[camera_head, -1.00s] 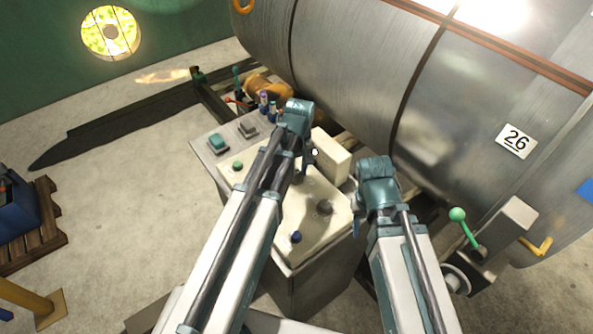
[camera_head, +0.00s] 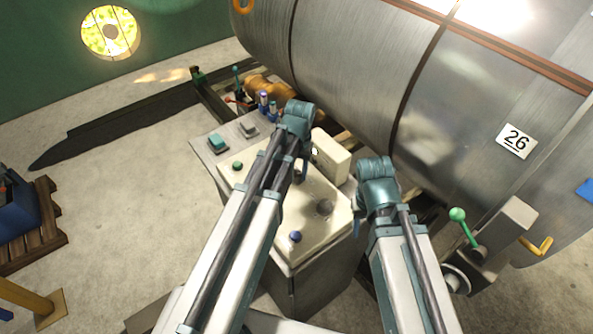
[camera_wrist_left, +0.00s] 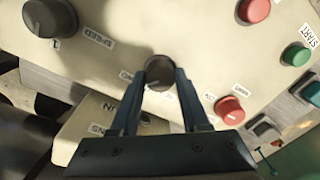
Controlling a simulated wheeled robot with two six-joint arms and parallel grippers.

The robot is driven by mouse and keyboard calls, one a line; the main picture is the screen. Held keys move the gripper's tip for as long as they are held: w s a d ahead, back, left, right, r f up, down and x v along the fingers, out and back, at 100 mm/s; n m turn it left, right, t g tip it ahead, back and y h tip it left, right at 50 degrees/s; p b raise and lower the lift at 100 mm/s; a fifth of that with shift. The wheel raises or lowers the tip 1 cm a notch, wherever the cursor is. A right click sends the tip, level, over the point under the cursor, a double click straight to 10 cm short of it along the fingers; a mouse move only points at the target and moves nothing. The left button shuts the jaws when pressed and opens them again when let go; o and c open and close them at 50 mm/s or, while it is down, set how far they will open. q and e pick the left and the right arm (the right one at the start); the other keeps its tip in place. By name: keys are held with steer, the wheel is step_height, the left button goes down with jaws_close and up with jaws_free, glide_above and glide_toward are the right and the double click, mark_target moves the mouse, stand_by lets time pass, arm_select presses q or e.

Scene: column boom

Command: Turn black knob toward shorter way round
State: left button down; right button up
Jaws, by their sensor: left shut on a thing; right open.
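A black round knob (camera_wrist_left: 159,72) stands on the cream control panel (camera_wrist_left: 130,25) in the left wrist view. My left gripper (camera_wrist_left: 163,78) is shut on this knob, one finger on each side. The labels around it are partly hidden by the fingers. In the head view my left gripper (camera_head: 302,170) reaches down to the middle of the panel, and its arm covers part of it. A second, larger dark knob (camera_wrist_left: 48,17), labelled SPEED, also shows in the head view (camera_head: 324,207). My right gripper (camera_head: 358,222) is open and empty beside the panel's right edge.
A red button (camera_wrist_left: 230,110) and a green button (camera_wrist_left: 296,54) are near the held knob. A large metal drum (camera_head: 480,95) lies close behind.

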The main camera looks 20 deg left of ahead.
mark_target(298, 174)
arm_select(q)
steer(key=shift+s+m, duration=0.1)
steer(key=shift+m, duration=0.3)
steer(key=shift+c, duration=1.9)
jaws_free()
steer(key=shift+r, duration=0.1)
step_height(298, 174, up, 14)
steer(key=p, duration=1.3)
steer(key=shift+d+f+p, duration=0.2)
steer(key=shift+d+p, duration=0.1)
steer(key=shift+p, duration=0.1)
